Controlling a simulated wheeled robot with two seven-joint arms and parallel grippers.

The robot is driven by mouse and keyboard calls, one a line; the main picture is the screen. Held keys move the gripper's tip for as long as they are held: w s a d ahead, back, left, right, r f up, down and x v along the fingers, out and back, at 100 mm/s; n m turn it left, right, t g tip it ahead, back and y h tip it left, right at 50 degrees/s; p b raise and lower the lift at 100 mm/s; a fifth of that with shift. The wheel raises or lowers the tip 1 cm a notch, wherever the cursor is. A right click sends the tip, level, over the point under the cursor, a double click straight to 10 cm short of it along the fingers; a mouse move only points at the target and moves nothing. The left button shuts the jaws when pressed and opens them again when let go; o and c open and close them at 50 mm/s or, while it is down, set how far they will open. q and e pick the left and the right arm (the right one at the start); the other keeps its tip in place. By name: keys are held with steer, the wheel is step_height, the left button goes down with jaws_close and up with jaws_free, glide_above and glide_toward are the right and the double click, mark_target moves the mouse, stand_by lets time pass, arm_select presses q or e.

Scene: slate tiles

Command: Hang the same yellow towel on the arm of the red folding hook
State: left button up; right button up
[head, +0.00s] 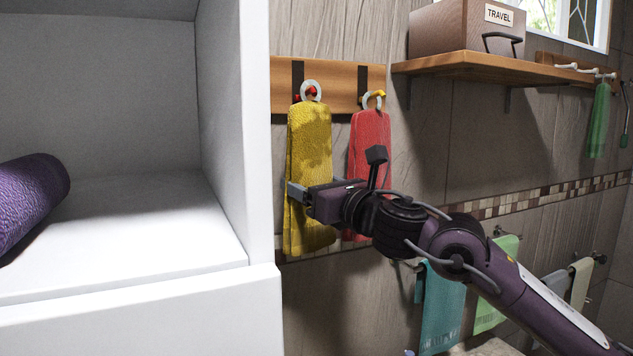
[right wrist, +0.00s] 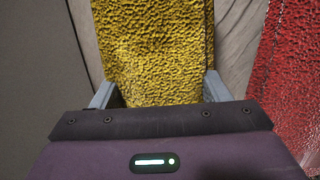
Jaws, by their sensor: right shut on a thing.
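The yellow towel (head: 310,135) hangs down in front of the wooden hook board (head: 343,74), with a pale ring at its top. The red folding hook (head: 313,92) shows at that ring; I cannot tell whether the ring is around its arm or only in front of it. My right gripper (head: 299,190) is shut on the towel below its middle. In the right wrist view the yellow towel (right wrist: 160,45) lies between the two grey fingers of the gripper (right wrist: 160,88). My left gripper is not in view.
A red towel (head: 370,138) hangs close on the right by a ring at a yellow hook (head: 377,94). A white cabinet (head: 236,125) stands close on the left, with a purple rolled towel (head: 32,200) inside. A wooden shelf (head: 470,66) with a TRAVEL box (head: 450,30) is at upper right.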

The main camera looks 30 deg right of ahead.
steer(key=shift+w, duration=0.8)
steer(key=shift+w+d+f, duration=0.1)
steer(key=shift+w+f, duration=0.4)
steer(key=shift+w, duration=0.05)
steer(key=o, duration=1.1)
steer(key=shift+f+b, duration=0.1)
steer(key=shift+b, duration=0.2)
